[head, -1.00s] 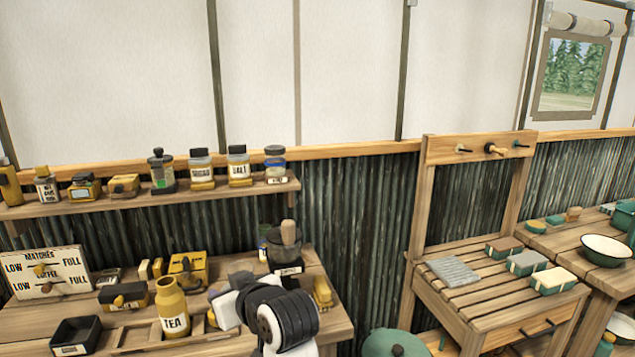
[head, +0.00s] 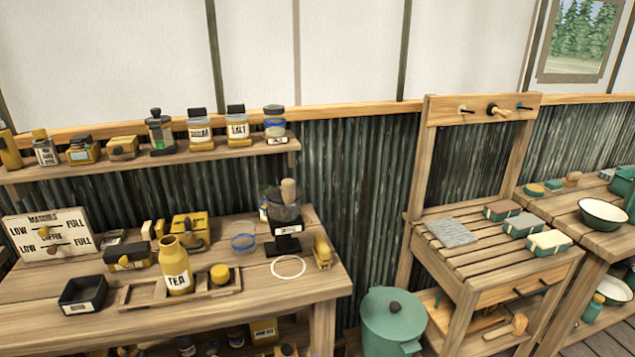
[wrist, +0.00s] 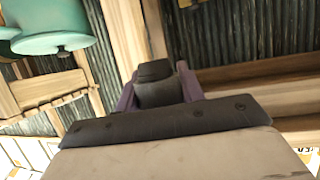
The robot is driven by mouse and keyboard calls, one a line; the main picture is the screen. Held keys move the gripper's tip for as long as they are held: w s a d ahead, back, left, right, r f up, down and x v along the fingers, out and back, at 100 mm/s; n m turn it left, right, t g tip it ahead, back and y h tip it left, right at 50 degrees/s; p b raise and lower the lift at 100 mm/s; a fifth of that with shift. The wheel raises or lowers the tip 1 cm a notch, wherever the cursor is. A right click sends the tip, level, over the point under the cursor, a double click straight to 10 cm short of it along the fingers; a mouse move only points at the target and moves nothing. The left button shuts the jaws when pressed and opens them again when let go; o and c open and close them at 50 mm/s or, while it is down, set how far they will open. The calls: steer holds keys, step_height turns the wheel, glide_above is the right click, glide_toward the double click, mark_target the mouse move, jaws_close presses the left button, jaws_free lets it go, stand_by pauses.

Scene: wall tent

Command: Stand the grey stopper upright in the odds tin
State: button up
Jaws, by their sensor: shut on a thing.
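My gripper (wrist: 158,82) shows in the wrist view, its two purple fingers shut on a dark grey block-like piece, which looks like the grey stopper (wrist: 160,94). My gripper is out of the head view. In the head view an open black tin (head: 82,294) with a small white label sits at the front left of the workbench. It looks like the odds tin, but its label is too small to read. Its inside looks empty. The held piece is clear of the bench, with its lower part hidden by my gripper.
The workbench (head: 130,325) carries a yellow tea bottle (head: 175,267) in a wooden rack, a white ring (head: 288,267), and a black grinder (head: 285,225). A green lidded pot (head: 392,322) stands right of the bench. A shelf of jars runs behind.

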step_height(320, 180, down, 14)
steer(key=d+m+h+b, duration=0.1)
steer(key=d+b, duration=0.2)
steer(key=b, duration=0.2)
steer(key=shift+r+m+h, duration=0.15)
steer(key=shift+m+h, duration=0.15)
